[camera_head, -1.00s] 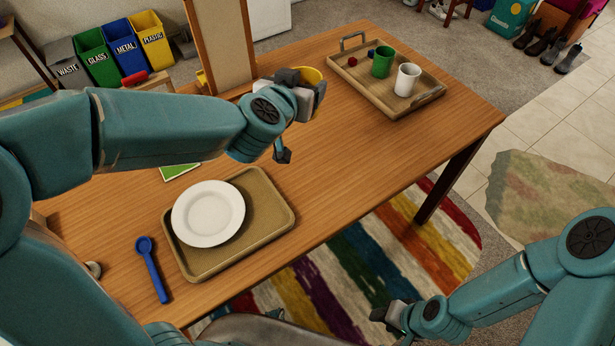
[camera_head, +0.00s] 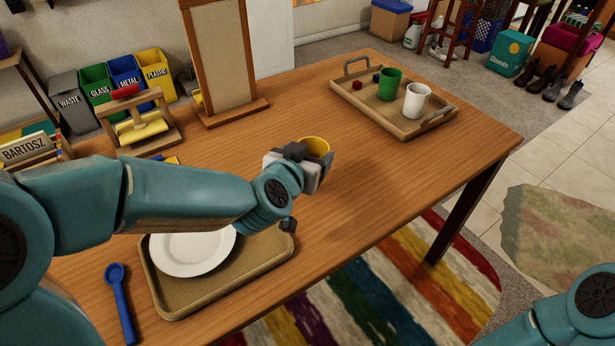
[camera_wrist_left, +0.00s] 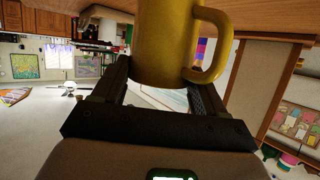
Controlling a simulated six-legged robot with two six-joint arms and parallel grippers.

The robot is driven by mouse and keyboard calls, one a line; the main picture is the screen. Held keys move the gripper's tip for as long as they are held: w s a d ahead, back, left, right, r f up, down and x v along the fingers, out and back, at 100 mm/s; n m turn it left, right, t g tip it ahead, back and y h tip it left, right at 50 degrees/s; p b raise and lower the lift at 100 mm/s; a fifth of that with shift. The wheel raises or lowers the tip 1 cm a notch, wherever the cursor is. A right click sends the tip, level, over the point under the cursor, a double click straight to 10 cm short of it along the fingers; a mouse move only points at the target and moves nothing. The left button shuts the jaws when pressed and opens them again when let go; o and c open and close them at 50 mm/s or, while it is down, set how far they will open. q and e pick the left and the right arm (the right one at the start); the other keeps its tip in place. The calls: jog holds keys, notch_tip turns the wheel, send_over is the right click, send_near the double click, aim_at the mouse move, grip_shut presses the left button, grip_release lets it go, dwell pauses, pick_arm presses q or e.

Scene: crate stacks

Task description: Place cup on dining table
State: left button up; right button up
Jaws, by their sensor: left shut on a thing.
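A yellow cup (camera_head: 316,148) is held in my left gripper (camera_head: 304,160), over the middle of the wooden dining table (camera_head: 400,190). In the left wrist view the yellow cup (camera_wrist_left: 165,45) sits between the two fingers (camera_wrist_left: 155,90), with its handle to the right. I cannot tell whether its base touches the table. A white plate (camera_head: 190,252) lies on a brown tray (camera_head: 270,262) at the near left of the table, partly hidden by my left arm. My right gripper is out of view; only part of that arm shows at the lower right.
A wooden tray (camera_head: 440,118) with a green cup (camera_head: 389,84), a white cup (camera_head: 416,101) and small cubes stands at the far right of the table. A wooden-framed board (camera_head: 219,60) stands at the back. A blue spoon (camera_head: 121,300) lies at the left. The table's right part is clear.

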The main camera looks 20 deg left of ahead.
pick_arm(q)
jog(key=shift+f+b, duration=0.9)
jog(key=shift+f, duration=1.05)
jog(key=shift+f, duration=0.15)
jog(key=o, duration=1.6)
jog(key=shift+o, duration=0.2)
jog(key=shift+s+r, duration=0.2)
jog(key=shift+r, duration=0.15)
jog(key=v, duration=1.1)
jog(key=shift+s, duration=0.3)
